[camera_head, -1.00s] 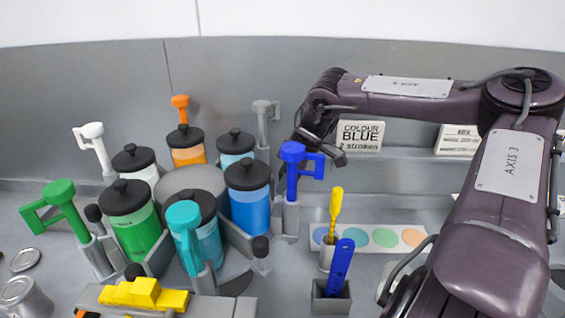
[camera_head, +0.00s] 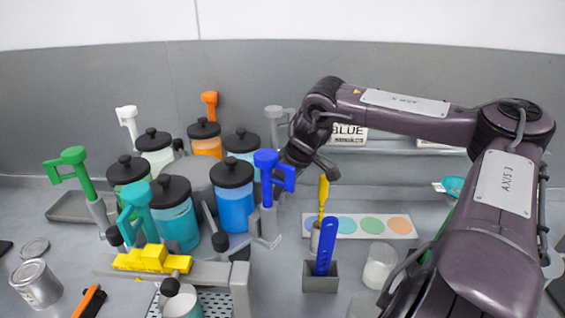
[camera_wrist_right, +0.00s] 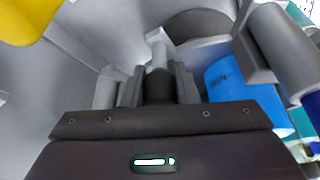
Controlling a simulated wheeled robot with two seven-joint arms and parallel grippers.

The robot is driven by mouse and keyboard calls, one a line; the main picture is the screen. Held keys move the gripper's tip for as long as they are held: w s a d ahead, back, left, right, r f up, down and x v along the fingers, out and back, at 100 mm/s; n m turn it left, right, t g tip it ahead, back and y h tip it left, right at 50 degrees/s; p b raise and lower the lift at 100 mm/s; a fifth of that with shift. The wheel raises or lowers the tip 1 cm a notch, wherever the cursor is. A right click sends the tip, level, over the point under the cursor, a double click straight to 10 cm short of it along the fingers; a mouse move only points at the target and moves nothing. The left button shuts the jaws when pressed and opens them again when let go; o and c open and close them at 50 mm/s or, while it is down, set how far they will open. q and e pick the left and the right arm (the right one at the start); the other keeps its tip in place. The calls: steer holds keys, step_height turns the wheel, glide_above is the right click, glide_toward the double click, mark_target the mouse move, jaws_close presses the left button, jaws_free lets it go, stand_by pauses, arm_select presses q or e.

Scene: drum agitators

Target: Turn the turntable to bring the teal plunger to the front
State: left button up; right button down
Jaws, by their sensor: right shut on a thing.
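The turntable (camera_head: 197,168) carries several coloured jars with black lids and several plungers around its rim. The teal plunger (camera_head: 136,196) stands at the front left, beside the teal jar (camera_head: 176,221). The green plunger (camera_head: 73,158) is farther left and the blue plunger (camera_head: 268,163) is at the right. Grey spokes with black knobs (camera_head: 220,241) stick out between the plungers. My right gripper (camera_wrist_right: 158,88) is shut on a black knob (camera_wrist_right: 158,82) of a grey spoke at the turntable's right side. In the head view its fingertips are hidden behind the blue plunger. My left gripper is out of view.
A yellow stepped block (camera_head: 152,258) sits on a grey rail in front of the turntable. A holder (camera_head: 320,278) with a blue tool, a yellow tool (camera_head: 322,200) and a colour strip (camera_head: 402,228) stand to the right. A can (camera_head: 36,284) is at the front left.

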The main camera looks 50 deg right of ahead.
steer(key=shift+a, duration=0.1)
stand_by(0.4)
steer(key=c, duration=1.1)
jaws_free()
steer(key=shift+r, duration=0.15)
steer(key=shift+s+r, duration=0.1)
steer(key=shift+r, duration=0.15)
steer(key=b+v, duration=0.2)
steer(key=v, duration=0.5)
steer(key=shift+r, duration=0.1)
